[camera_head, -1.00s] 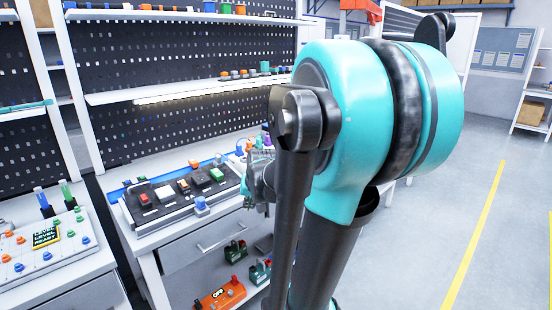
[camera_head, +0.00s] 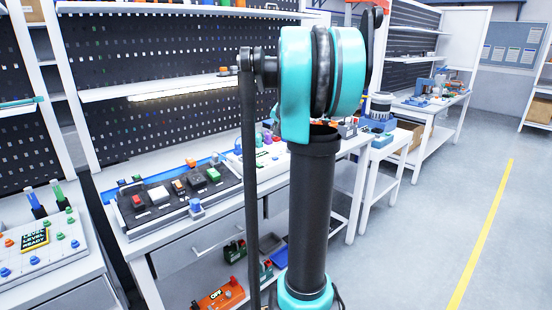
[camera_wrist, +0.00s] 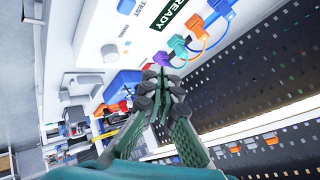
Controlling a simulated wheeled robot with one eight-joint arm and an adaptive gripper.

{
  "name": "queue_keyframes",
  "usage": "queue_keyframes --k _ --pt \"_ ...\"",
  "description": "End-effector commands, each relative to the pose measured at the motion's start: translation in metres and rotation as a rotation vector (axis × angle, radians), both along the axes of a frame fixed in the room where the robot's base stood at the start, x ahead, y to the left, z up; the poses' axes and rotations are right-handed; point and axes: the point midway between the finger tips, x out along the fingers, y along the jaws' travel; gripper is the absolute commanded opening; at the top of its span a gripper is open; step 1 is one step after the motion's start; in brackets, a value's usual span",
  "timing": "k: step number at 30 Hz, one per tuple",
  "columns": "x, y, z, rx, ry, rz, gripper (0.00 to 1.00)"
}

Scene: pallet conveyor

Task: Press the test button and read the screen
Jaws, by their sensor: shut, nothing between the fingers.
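In the wrist view, a white panel (camera_wrist: 110,45) carries a dark screen (camera_wrist: 173,11) reading "READY". A blue button (camera_wrist: 126,6) sits on it near small lettering that I cannot read. Purple, teal, orange and blue plugs with wires stand along its edge, the purple plug (camera_wrist: 161,58) closest to my fingertips. My gripper (camera_wrist: 160,76) is shut and empty, its tips just below the plugs in the picture; I cannot tell whether they touch. In the head view the white panel (camera_head: 264,158) is partly hidden behind my arm, and my gripper is not visible.
A black control box (camera_head: 172,197) with several buttons stands on the bench left of my arm. Another white panel (camera_head: 62,262) with a "LEVEL READY" screen is at far left. A perforated back wall (camera_head: 190,60) and lit shelf rise behind. The floor at right is clear.

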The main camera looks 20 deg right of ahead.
Motion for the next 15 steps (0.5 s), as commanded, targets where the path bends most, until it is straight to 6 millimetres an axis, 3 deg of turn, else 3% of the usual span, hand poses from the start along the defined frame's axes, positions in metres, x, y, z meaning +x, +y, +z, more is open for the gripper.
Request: queue_keyframes --k 15 --pt "0.001 -0.0014 -0.0049 0.001 -0.002 -0.003 0.0"
